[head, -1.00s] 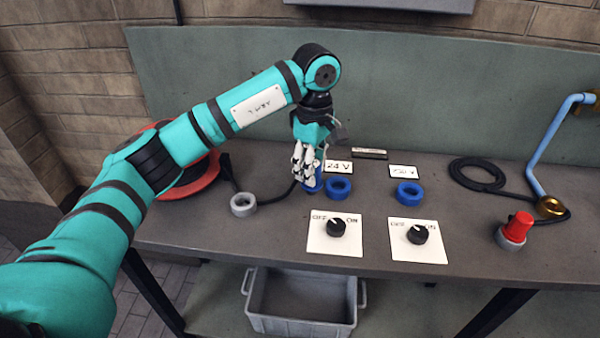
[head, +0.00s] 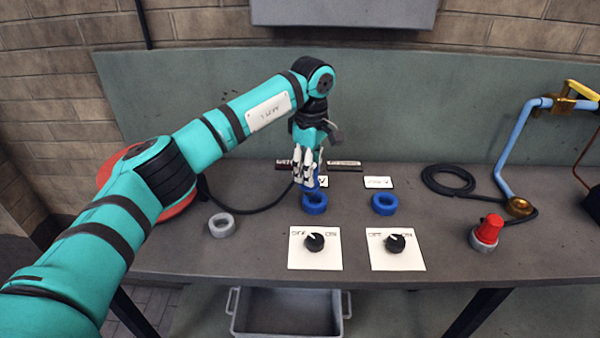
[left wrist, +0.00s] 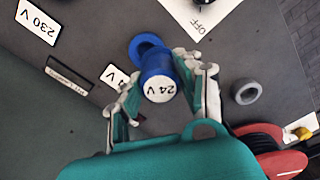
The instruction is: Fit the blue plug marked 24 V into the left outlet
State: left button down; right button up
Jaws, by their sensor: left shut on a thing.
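The blue plug (left wrist: 158,88) shows its white "24 V" end in the left wrist view. My left gripper (head: 305,182) is shut on it, with a finger on each side. The left outlet (head: 315,205) is a blue ring on the bench by the partly hidden 24 V sign. In the head view the plug is mostly hidden by the fingers, just behind and above this ring. In the left wrist view the plug covers part of the ring (left wrist: 143,44), and the two look offset. I cannot tell the gap between them. My right gripper is not in view.
The right outlet (head: 385,205) is another blue ring by the 230 V sign (head: 378,182). Two switch plates (head: 315,262) lie in front. A grey ring (head: 221,225) stands left, a red plug (head: 488,228) right. A black cable (head: 250,210) runs left. A grey bin (head: 285,312) is below.

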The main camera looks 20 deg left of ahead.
aim_at(316, 183)
pick_arm(q)
jog(key=shift+w+d, duration=0.3)
jog(key=shift+w, duration=0.25)
jog(key=shift+w+d, duration=0.25)
jog(key=shift+w, duration=0.3)
jog(key=shift+f+b, duration=1.25)
jog(key=shift+f, duration=1.7)
